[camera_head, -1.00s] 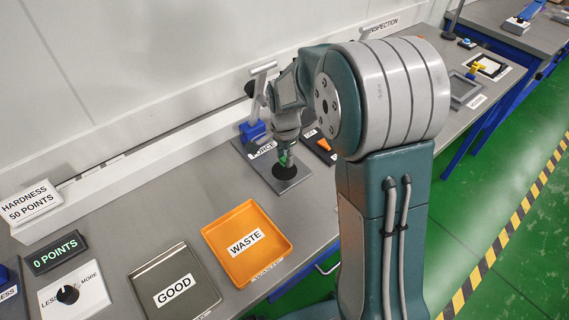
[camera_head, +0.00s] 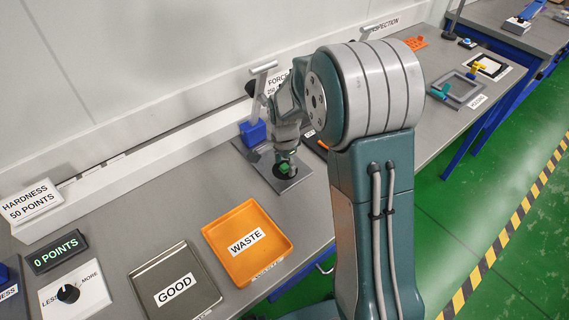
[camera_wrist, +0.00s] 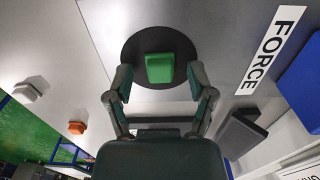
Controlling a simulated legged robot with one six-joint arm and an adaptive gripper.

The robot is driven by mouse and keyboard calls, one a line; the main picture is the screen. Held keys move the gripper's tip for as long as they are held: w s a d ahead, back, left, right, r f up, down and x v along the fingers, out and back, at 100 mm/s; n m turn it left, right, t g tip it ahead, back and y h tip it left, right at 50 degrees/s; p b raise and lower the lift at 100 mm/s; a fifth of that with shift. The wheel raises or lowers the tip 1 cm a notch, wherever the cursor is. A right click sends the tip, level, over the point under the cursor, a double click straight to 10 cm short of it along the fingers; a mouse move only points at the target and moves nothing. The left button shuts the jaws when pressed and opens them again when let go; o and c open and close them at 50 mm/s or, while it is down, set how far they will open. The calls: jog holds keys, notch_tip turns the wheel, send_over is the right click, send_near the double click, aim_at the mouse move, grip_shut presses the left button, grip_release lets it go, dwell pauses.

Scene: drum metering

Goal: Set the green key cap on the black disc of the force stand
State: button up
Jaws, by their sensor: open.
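The green key cap (camera_head: 284,168) sits on the black disc of the force stand in the head view. The wrist view shows the cap (camera_wrist: 160,68) on the black disc (camera_wrist: 141,46), near its middle, with disc showing around it. My gripper (camera_wrist: 160,80) is open, with a fingertip to each side of the cap's lower edge and a gap on both sides. In the head view my gripper (camera_head: 285,157) is just over the disc and partly hides it. The grey plate of the force stand (camera_head: 299,183) lies beneath the disc.
The blue block and lever of the stand (camera_head: 253,133) rise just behind my gripper. An orange WASTE tray (camera_head: 280,238) and a grey GOOD tray (camera_head: 205,294) lie left of it. Small grey (camera_wrist: 30,90) and orange (camera_wrist: 76,128) pieces show in the wrist view.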

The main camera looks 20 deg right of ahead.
aim_at(285, 166)
jog(key=shift+r, duration=0.1)
notch_tip(285, 166, up, 12)
jog(key=s+r+n+t, duration=0.3)
jog(key=s+r+n, duration=0.4)
jog(key=s, duration=0.4)
jog(key=s+r+n+t, duration=0.2)
jog(key=s+n, duration=0.4)
jog(key=s, duration=0.7)
jog(key=shift+t, duration=0.3)
